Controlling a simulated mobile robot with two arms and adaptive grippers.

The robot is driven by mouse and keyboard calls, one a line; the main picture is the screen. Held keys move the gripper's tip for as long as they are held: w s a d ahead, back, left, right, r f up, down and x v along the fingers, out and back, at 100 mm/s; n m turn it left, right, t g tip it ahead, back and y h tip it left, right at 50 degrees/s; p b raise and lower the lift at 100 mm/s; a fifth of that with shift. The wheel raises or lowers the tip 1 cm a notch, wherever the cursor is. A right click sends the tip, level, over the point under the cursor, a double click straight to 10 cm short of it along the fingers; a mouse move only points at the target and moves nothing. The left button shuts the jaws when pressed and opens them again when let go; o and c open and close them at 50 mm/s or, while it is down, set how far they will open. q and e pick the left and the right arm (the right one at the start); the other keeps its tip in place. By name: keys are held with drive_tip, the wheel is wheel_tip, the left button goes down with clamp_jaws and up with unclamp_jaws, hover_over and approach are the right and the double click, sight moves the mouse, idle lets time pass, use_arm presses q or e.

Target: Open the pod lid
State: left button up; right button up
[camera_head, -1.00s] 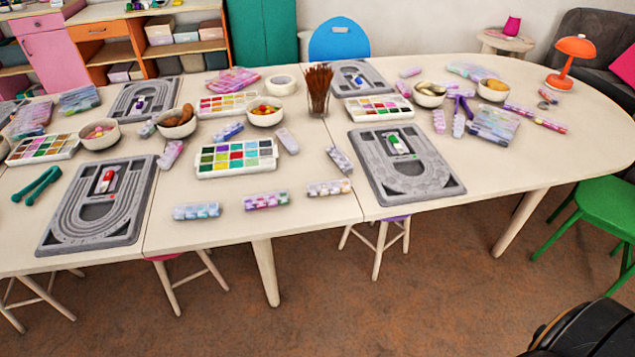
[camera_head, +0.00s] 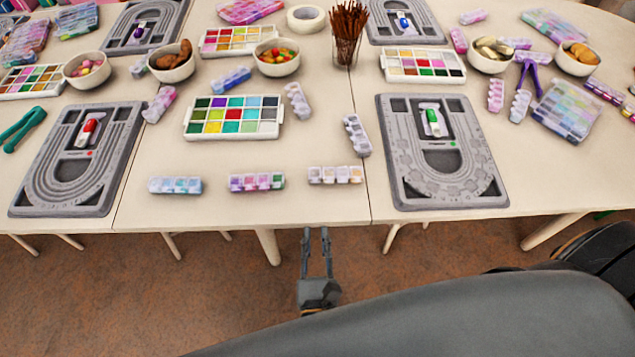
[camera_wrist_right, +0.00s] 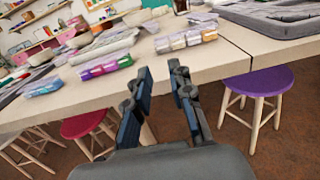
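Three bead pod strips lie in a row along the near edge of the table: a pale blue one (camera_head: 175,185), a purple one (camera_head: 257,182) and a beige and lilac one (camera_head: 335,175). Their lids look shut, but the detail is too small to be sure. My right gripper (camera_head: 317,236) is open and empty, short of the table edge, below the beige strip. In the right wrist view its fingers (camera_wrist_right: 160,76) are apart, with the beige strip (camera_wrist_right: 186,38) above and the purple strip (camera_wrist_right: 104,67) to the left. My left gripper is out of view.
The table edge (camera_wrist_right: 222,60) lies just beyond my right gripper. Grey bead boards (camera_head: 440,185) (camera_head: 60,195) flank the strips. A paint-coloured bead tray (camera_head: 233,134) and another pod strip (camera_head: 357,135) lie behind them. A purple stool (camera_wrist_right: 258,82) stands below.

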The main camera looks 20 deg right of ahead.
sight(315, 183)
drive_tip(key=p+x, duration=0.1)
drive_tip(key=x, duration=0.9)
drive_tip(key=shift+w+d, duration=0.15)
drive_tip(key=shift+x, duration=0.85)
drive_tip(key=shift+f, duration=0.1)
drive_tip(key=shift+p, duration=0.3)
clamp_jaws()
